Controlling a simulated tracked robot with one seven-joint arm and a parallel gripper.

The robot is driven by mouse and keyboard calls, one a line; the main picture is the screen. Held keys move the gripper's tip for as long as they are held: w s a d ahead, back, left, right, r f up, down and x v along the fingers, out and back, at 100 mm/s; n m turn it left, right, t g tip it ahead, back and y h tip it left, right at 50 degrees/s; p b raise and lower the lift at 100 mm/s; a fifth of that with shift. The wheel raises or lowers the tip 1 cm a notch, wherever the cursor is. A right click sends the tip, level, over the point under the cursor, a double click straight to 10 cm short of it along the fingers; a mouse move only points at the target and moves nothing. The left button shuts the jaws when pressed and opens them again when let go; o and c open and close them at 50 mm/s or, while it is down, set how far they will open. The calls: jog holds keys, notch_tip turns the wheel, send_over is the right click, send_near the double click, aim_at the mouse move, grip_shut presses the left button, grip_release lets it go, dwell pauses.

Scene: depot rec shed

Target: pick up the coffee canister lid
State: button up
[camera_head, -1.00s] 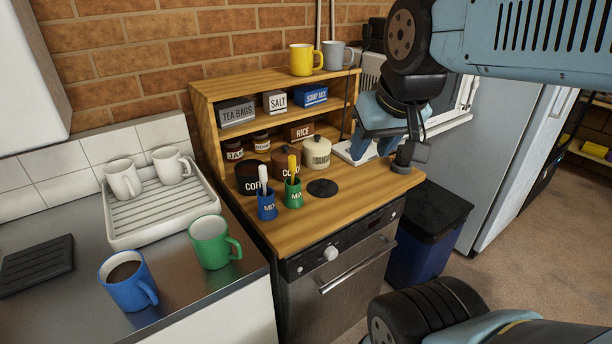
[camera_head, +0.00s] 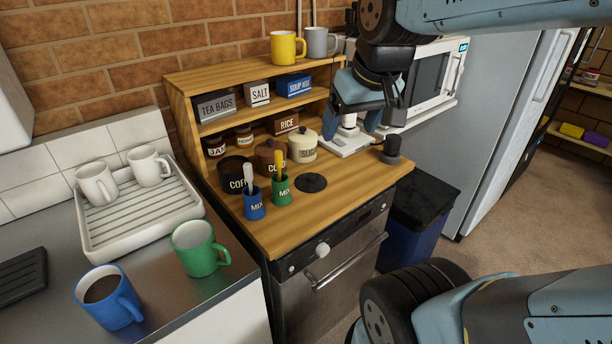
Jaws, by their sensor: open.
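A dark canister (camera_head: 235,174) lettered "COF…" stands on the wooden counter, and its top looks open. A flat black disc (camera_head: 311,182) lies on the bare wood to its right; it may be the coffee canister lid, but I cannot tell for sure. A brown canister (camera_head: 269,155) lettered "CO…" and a cream canister (camera_head: 303,147) stand behind, both with knobbed lids on. My gripper (camera_head: 358,112) is open and empty, pointing down above the counter's back right, behind and right of the disc and apart from it.
A blue pot (camera_head: 254,206) and a green pot (camera_head: 280,191) holding upright sticks stand left of the disc. A dark grey knobbed object (camera_head: 392,149) stands at the counter's right edge. A white appliance (camera_head: 340,143) is behind. Wood right of the disc is clear.

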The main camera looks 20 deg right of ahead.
jog(key=o, duration=0.3)
jog(key=w+f+n, duration=0.1)
jog(key=w, duration=0.2)
jog(key=w+f+n+g, duration=0.1)
jog(key=w, duration=0.3)
jog(key=w+f+g, duration=0.1)
jog(key=w+f, duration=0.1)
jog(key=w, duration=0.1)
jog(key=shift+w+d+n+y, duration=0.2)
jog(key=shift+w+n+y, duration=0.1)
jog(key=shift+n, duration=0.1)
jog(key=shift+o, duration=0.2)
jog(key=n+g, duration=0.2)
jog(key=n, duration=0.1)
send_near(311, 174)
jog(key=f, duration=0.4)
jog(key=shift+a+f, duration=0.25)
jog(key=shift+a, duration=0.15)
jog(key=shift+w+f, duration=0.2)
jog(key=shift+f, duration=1.15)
jog(key=shift+w+f, duration=0.25)
jog(key=shift+f, duration=1.1)
